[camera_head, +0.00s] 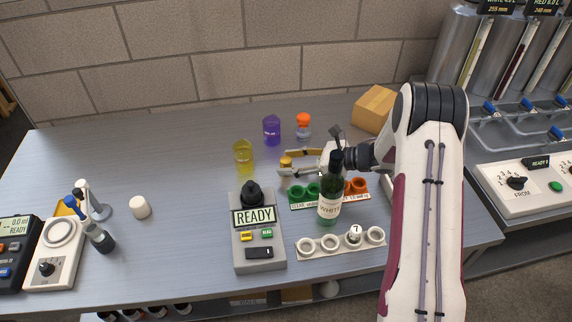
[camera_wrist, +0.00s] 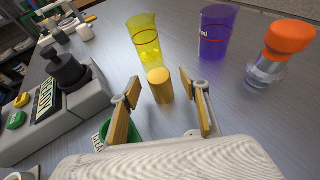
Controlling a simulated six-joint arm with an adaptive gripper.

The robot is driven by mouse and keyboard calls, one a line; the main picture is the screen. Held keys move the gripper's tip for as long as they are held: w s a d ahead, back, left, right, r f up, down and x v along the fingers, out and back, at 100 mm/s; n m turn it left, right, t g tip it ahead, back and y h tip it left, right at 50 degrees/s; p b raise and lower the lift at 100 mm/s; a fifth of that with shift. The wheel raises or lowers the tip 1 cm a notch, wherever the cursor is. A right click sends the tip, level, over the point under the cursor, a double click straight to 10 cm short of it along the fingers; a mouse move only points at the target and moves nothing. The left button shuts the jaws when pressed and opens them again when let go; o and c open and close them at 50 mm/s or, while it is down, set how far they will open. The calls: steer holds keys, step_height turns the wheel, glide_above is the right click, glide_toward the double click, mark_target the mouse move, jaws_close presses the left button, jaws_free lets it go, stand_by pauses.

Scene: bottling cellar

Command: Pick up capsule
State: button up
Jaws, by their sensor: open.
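A small gold cylinder, which looks like the capsule, stands upright on the table in the wrist view (camera_wrist: 160,84). In the head view the capsule (camera_head: 286,161) shows small at the gripper's tips. My gripper (camera_head: 293,165) is open, its two tan-padded fingers spread. In the wrist view the capsule is just ahead of and between the fingertips (camera_wrist: 158,92), with space on both sides and no contact visible. A dark green bottle with a "WHITE" label (camera_head: 329,205) stands in front of my wrist in the head view and partly hides it.
A yellow beaker (camera_wrist: 144,40) stands just beyond the capsule. A purple beaker (camera_wrist: 215,35) and an orange-topped device (camera_wrist: 280,50) are behind right. A rack with green and orange cups (camera_head: 331,199) lies close by. The READY box (camera_head: 257,252) is front left.

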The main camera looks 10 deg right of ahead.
steer(key=shift+w+a+f, duration=0.15)
steer(key=shift+a, duration=0.15)
steer(key=c, duration=0.8)
